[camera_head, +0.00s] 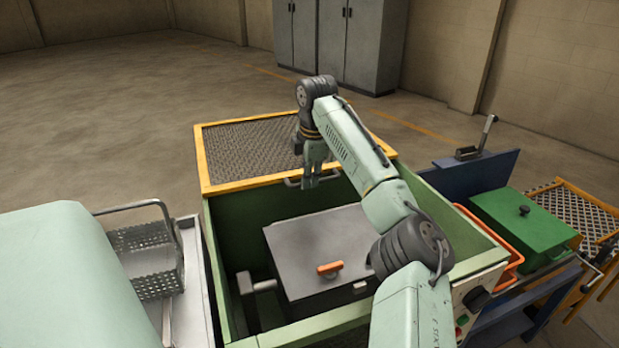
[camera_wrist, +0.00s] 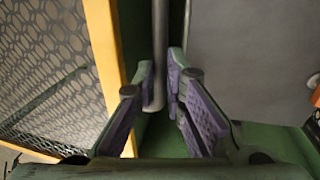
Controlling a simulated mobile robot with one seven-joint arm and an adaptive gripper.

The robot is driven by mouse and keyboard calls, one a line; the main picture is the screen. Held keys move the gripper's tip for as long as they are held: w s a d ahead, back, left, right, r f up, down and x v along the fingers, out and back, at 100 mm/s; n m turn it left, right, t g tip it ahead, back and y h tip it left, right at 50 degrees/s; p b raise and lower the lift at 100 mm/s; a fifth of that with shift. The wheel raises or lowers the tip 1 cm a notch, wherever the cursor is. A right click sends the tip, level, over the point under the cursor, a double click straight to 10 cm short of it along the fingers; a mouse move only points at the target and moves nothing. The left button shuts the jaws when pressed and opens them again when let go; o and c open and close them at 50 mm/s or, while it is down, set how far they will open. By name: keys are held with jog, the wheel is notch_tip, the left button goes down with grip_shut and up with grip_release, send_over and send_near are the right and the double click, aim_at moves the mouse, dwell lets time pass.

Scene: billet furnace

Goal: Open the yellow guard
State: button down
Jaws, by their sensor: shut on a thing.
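The yellow guard (camera_head: 236,184) is a yellow-framed panel of dark mesh at the far end of a green box (camera_head: 226,222). The near part of the box is uncovered, showing its inside. A grey bar handle (camera_head: 292,183) sits on the guard's near edge. My gripper (camera_head: 312,184) points down at this handle and is shut on it. In the wrist view, the handle bar (camera_wrist: 160,40) runs between the purple finger pads of my gripper (camera_wrist: 161,88). The guard's yellow frame (camera_wrist: 106,50) and mesh are to the left there. My arm hides the guard's right part.
Inside the box is a grey lid (camera_head: 318,240) with an orange handle (camera_head: 330,268). A wire basket (camera_head: 150,262) stands at left. At right are an orange tray (camera_head: 505,245), a green case (camera_head: 522,218) and another yellow-framed mesh (camera_head: 572,208). Floor behind the guard is clear up to grey cabinets (camera_head: 345,40).

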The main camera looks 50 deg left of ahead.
jog(key=c, duration=1.7)
grip_release()
jog(key=shift+o, duration=0.2)
notch_tip(320, 180, up, 12)
jog(key=d, duration=0.2)
jog(key=shift+s, duration=0.45)
jog(key=shift+d+f, duration=0.1)
jog(key=shift+f, duration=0.05)
